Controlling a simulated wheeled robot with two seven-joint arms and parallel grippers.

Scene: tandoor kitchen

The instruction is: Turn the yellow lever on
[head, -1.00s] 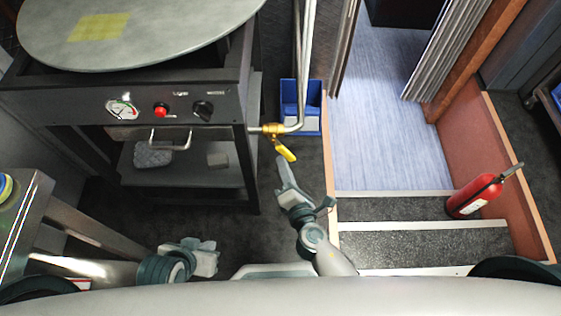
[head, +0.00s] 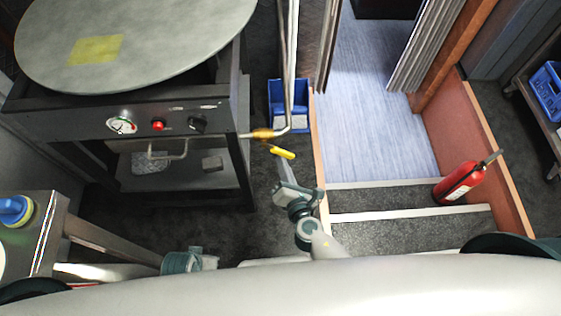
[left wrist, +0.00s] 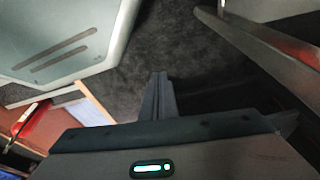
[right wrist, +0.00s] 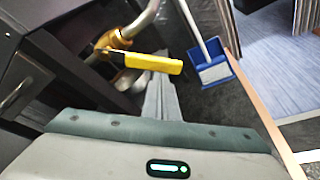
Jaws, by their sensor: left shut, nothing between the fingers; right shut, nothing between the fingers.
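The yellow lever (head: 283,153) sits on a brass valve (head: 263,135) in the pipe at the right of the black oven stand. Its grip lies nearly level and points right. It also shows in the right wrist view (right wrist: 153,63), just beyond and partly over the fingertips. My right gripper (head: 280,162) is shut and empty, with its tips close below the lever. I cannot tell whether they touch it. My left gripper (head: 210,261) is low at the left, far from the lever. In the left wrist view its fingers (left wrist: 158,85) are together, with nothing between them.
The black stand (head: 80,125) carries a round grey plate (head: 150,45), a gauge and knobs. Steps and a red extinguisher (head: 460,183) are at right. A metal table (head: 45,220) is at left.

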